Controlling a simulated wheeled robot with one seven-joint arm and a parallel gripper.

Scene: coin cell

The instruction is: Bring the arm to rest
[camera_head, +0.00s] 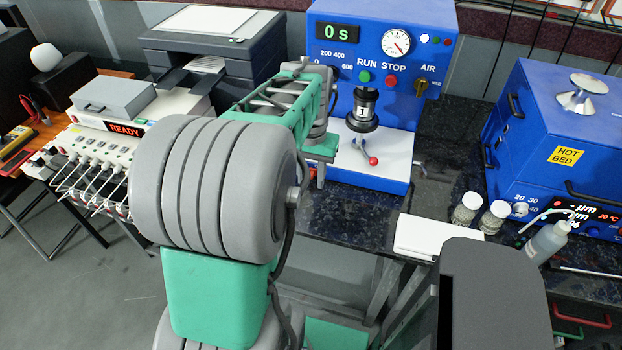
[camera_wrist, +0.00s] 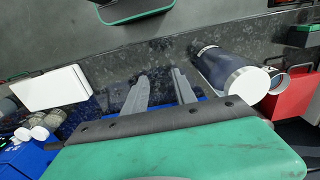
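My gripper (camera_wrist: 160,76) shows in the wrist view with its two grey fingers apart and nothing between them. The fingers hang over the dark speckled bench (camera_wrist: 112,86). In the head view my grey and green arm (camera_head: 230,190) rises from the lower middle and reaches toward the blue crimping press (camera_head: 335,82). The arm's far end lies in front of the press's left side, and the fingers are hard to make out there. The press display reads 0 s, and a black piece marked 1 (camera_head: 362,112) stands in its middle.
A white block (camera_head: 428,238) and two jars (camera_head: 467,210) stand on the bench right of the press. The blue hot bed (camera_head: 560,130) and a wash bottle (camera_head: 547,242) are farther right. A dark-and-steel cylinder (camera_wrist: 228,70) lies near the fingers in the wrist view, beside a red object (camera_wrist: 292,98).

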